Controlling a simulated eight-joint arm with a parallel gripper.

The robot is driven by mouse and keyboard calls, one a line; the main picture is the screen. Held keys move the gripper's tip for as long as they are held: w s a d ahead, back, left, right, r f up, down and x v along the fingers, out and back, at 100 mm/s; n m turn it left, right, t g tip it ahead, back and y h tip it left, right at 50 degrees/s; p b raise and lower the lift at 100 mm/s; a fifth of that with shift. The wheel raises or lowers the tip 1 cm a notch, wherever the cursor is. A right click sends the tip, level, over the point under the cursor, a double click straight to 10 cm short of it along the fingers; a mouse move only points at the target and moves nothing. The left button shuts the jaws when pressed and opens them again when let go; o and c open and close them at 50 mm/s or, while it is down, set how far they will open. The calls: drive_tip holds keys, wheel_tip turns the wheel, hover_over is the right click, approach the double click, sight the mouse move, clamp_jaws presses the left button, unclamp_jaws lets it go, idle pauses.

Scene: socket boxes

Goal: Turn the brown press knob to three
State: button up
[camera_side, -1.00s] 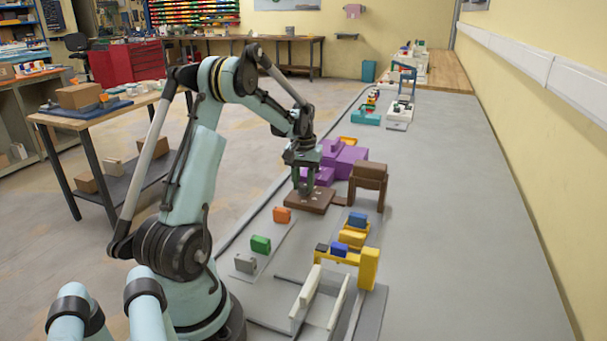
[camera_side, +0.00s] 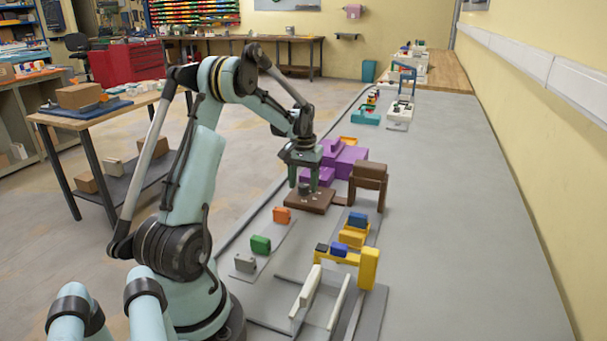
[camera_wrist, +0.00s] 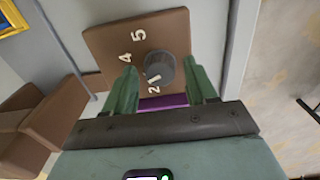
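The brown press unit has a flat brown base plate (camera_side: 309,203), which also fills the upper middle of the wrist view (camera_wrist: 110,40). A round dark grey knob (camera_wrist: 161,66) stands on it, with white numerals around it. I can read 5, 4 and 2; a three is not visible. A short white mark shows at the knob's lower left edge. My gripper (camera_side: 304,184) is over the plate, pointing down. In the wrist view its green fingers (camera_wrist: 159,72) are apart, one on each side of the knob, with gaps showing. Whether the fingertips reach down beside the knob is unclear.
A brown arch-like block (camera_side: 369,182) stands right of the plate, linked by a brown strip. Purple blocks (camera_side: 346,160) stand close behind. An orange block (camera_side: 282,215), a green block (camera_side: 260,244) and a yellow unit (camera_side: 369,268) lie nearer. The grey table's right side is clear.

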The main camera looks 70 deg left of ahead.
sight(303, 185)
wheel_tip(303, 185, up, 12)
idle(0.8)
